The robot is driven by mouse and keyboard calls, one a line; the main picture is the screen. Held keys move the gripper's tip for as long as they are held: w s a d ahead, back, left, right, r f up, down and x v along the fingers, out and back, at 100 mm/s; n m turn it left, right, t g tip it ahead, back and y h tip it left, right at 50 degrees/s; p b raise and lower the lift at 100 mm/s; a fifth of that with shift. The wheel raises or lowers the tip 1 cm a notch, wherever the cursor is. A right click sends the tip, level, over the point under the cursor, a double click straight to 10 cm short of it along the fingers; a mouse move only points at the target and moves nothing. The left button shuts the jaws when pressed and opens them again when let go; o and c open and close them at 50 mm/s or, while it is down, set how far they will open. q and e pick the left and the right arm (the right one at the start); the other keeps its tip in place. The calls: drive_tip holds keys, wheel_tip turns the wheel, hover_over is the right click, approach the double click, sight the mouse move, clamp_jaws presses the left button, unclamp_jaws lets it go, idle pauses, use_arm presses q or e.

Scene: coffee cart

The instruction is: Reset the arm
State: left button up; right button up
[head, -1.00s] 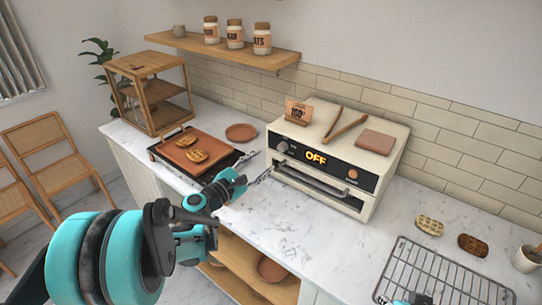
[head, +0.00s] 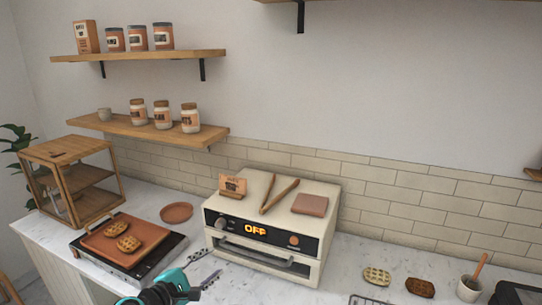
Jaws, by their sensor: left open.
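My left gripper (head: 203,268) is in the head view at the bottom, left of centre. Its two fingers are apart and nothing is between them. It is over the counter, in front of the toaster oven (head: 262,268) and right of the tray (head: 97,246). The teal wrist shows below the fingers; the rest of the arm is out of frame. My right gripper is not in view.
The oven reads OFF, with tongs (head: 279,195) on top. Two waffles (head: 129,243) lie on the tray. A plate (head: 177,212) and a wooden rack (head: 70,175) stand behind. Two more waffles (head: 420,287) and a cup (head: 468,289) are at right.

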use_arm(q)
drive_tip(key=s+d+f+m+g, duration=0.3)
drive_tip(key=s+d+m, duration=0.2)
drive_tip(key=s+m, duration=0.2)
drive_tip(key=s+a+f+m+g+y, duration=0.1)
drive_tip(key=s+f+m+y, duration=0.1)
drive_tip(key=s+m, duration=0.4)
drive_tip(key=s+a+f+m+g+y, duration=0.2)
drive_tip(key=s+m+y, duration=0.2)
drive_tip(key=s, duration=0.5)
drive_tip(key=m, duration=0.2)
drive_tip(key=shift+f+m+g+y, duration=0.25)
drive_tip(key=shift+m+g+y, duration=0.05)
